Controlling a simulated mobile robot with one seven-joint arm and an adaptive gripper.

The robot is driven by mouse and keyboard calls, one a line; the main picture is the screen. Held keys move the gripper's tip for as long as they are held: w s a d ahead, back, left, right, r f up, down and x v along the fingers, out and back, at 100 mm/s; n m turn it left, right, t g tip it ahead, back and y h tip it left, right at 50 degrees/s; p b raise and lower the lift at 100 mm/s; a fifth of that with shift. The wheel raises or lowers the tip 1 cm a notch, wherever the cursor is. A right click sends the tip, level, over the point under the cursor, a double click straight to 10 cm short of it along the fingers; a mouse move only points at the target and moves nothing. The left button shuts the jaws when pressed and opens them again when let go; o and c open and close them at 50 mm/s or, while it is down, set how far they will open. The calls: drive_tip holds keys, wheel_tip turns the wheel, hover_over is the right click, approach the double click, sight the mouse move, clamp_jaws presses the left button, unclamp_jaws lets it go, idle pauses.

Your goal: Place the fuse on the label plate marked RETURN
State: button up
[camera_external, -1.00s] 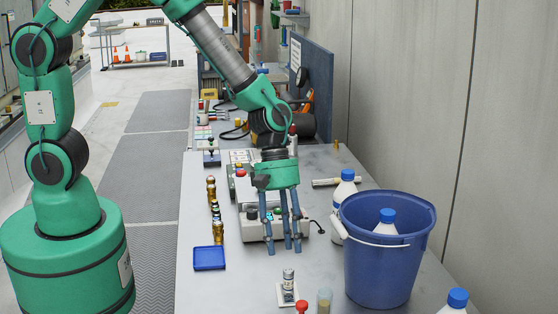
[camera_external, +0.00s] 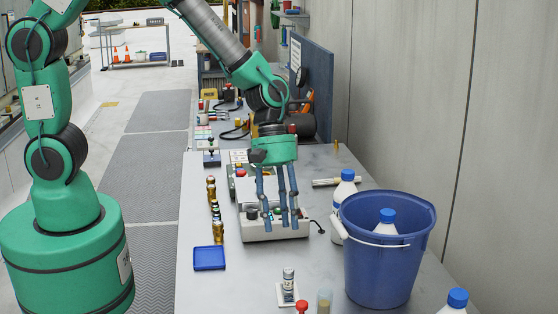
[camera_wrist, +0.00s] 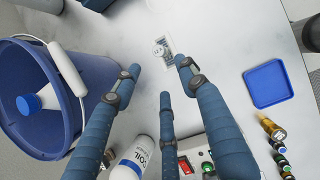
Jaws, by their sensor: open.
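The fuse (camera_external: 288,279) appears to be the small pale cylinder standing upright on a small white plate (camera_external: 281,301) near the front of the bench. In the wrist view, the fuse (camera_wrist: 159,49) shows its round marked end, with the plate (camera_wrist: 170,60) and its dark print beside it. I cannot read whether the plate says RETURN. My three-fingered gripper (camera_external: 283,226) is open and empty, pointing down over the grey control box, behind the fuse in the external view. In the wrist view, the fuse lies beyond my spread fingertips (camera_wrist: 158,78), apart from them.
A blue bucket (camera_external: 385,270) holding a white bottle stands right of the fuse. Other bottles stand near it. A control box (camera_external: 262,231) with buttons is under my gripper. A blue tray (camera_external: 209,258) and several small fittings (camera_external: 217,228) lie left. A red-topped item (camera_external: 301,307) is close to the plate.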

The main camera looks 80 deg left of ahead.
drive_tip(key=shift+r, duration=0.1)
drive_tip(key=s+a+r+m+t+y, duration=0.1)
drive_tip(key=s+a+r+m, duration=0.3)
drive_tip(key=r, duration=0.5)
drive_tip(key=s+a+r+m+t+y, duration=0.1)
drive_tip(key=s+a+r+m, duration=0.1)
drive_tip(key=s+r+m, duration=0.5)
drive_tip(key=s+a+r+m+t+y, duration=0.2)
drive_tip(key=s+a+r+m+t, duration=0.1)
drive_tip(key=s+a+r+m, duration=0.5)
drive_tip(key=s+r+m, duration=0.1)
drive_tip(key=s+r, duration=0.2)
drive_tip(key=s, duration=0.1)
drive_tip(key=shift+s+r+y, duration=0.2)
drive_tip(key=shift+s+y, duration=0.15)
drive_tip(key=shift+y, duration=0.05)
drive_tip(key=shift+f+b, duration=0.6)
